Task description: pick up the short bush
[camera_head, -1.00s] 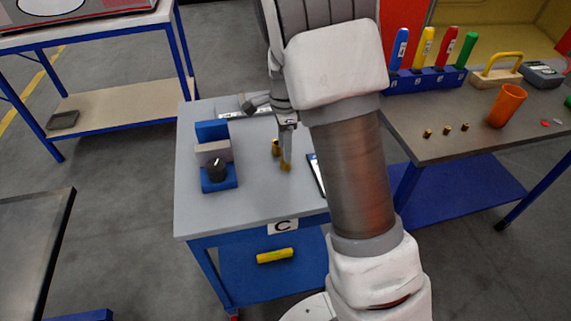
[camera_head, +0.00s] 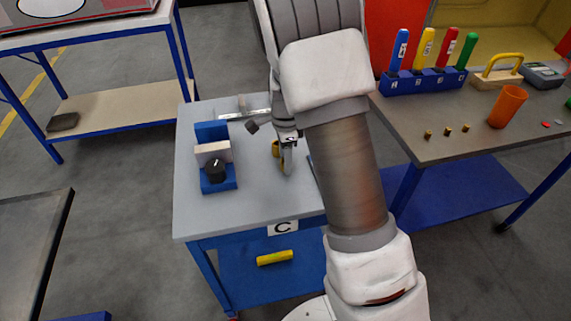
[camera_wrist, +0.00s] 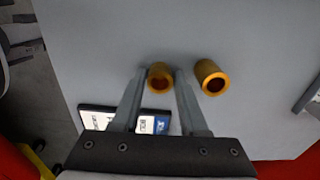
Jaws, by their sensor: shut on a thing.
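Two gold-coloured bushes are at the cart's top. In the wrist view, one bush (camera_wrist: 160,76) is between the fingers of my gripper (camera_wrist: 160,70), which is shut on it; it looks like the shorter one. The other bush (camera_wrist: 211,78) is apart, just right of the right finger, and looks longer. In the head view, my gripper (camera_head: 287,168) is low over the cart top and mostly hides the held bush. The other bush (camera_head: 275,148) stands just behind it. I cannot tell whether the held bush touches the surface.
The grey cart top (camera_head: 255,205) is clear at the front. A blue block with a black knob (camera_head: 216,169) stands on the left. Labelled cards (camera_wrist: 154,122) lie near the gripper. The right bench (camera_head: 450,150) holds several small brass pieces, an orange cup (camera_head: 507,106) and coloured handles.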

